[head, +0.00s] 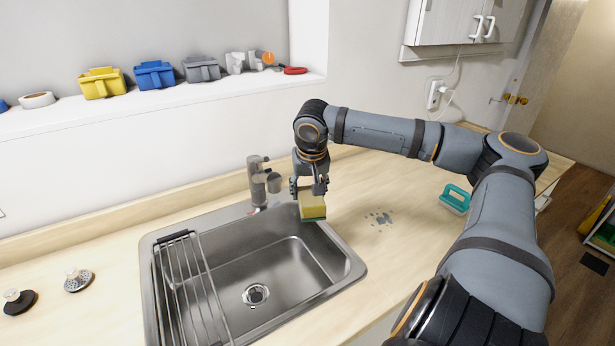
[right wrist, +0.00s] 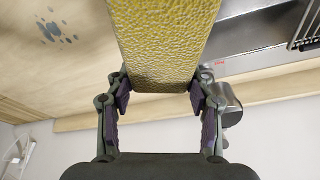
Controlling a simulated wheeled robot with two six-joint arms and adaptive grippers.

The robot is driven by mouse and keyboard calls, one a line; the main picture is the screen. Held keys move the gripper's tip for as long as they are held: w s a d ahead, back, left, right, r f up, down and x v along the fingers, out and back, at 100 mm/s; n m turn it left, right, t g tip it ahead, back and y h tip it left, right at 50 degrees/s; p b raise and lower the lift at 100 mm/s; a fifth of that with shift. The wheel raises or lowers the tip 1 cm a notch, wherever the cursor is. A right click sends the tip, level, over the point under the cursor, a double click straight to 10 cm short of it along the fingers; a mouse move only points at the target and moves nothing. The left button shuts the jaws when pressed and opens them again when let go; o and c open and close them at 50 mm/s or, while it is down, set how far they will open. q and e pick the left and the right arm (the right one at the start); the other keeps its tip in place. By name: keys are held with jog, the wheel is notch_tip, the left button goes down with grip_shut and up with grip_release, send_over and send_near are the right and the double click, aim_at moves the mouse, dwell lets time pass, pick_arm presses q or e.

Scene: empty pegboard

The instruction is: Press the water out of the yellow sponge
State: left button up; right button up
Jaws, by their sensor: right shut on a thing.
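The yellow sponge (head: 312,204) has a green underside and hangs in my right gripper (head: 309,188), over the right rim of the sink near the tap. In the right wrist view the sponge (right wrist: 165,45) fills the top middle, with the fingertips of the right gripper (right wrist: 160,85) on both its sides. The right gripper is shut on it. The steel sink (head: 215,262) is set in the counter with its drain in the basin floor. My left gripper is not in view.
A tap (head: 259,182) stands just left of the gripper. A wire rack (head: 190,285) covers the sink's left side. Two round-based items (head: 77,280) stand at left.

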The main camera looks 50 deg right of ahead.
jog(key=shift+w+d+n+p, duration=0.15)
jog(key=shift+w+n+p, duration=0.15)
jog(key=shift+n, duration=0.3)
jog(key=shift+w+d+f+y, duration=0.1)
jog(key=shift+d+y, duration=0.2)
jog(key=shift+w+d+f+n+p, duration=0.1)
jog(key=shift+d+f+n+p, duration=0.25)
jog(key=shift+d+n+p, duration=0.35)
